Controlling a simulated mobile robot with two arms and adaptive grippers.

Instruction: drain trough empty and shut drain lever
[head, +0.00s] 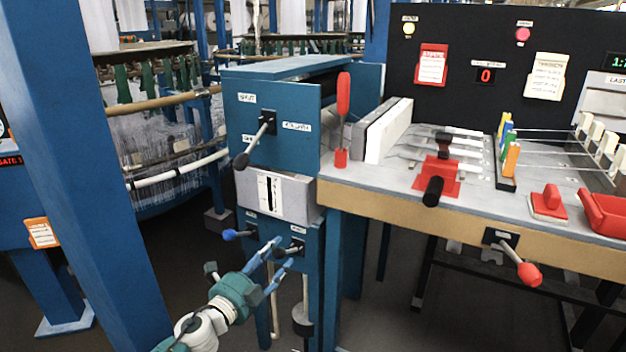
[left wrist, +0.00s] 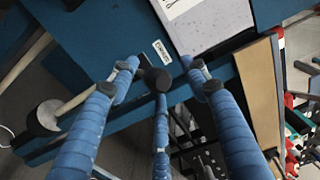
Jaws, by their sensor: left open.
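My left gripper (head: 278,253) is open at the lower front of the blue cabinet. Its blue-wrapped fingers are spread to either side of a short lever with a dark knob (left wrist: 155,79), below a small white label (left wrist: 162,51). I cannot tell whether the fingers touch it. In the head view this lever (head: 294,247) is partly covered by the fingers. The grey trough box (head: 304,192) has a white gauge with a dark vertical slot (head: 270,193); the trough's inside is hidden. My right gripper is not in view.
A blue-knobbed lever (head: 231,235) is left of the gripper. A larger black-handled lever (head: 254,148) is above the trough. The bench (head: 390,203) with red controls is at right, and a blue post (head: 85,170) at left. A pale rod with dark weight (head: 303,320) hangs below.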

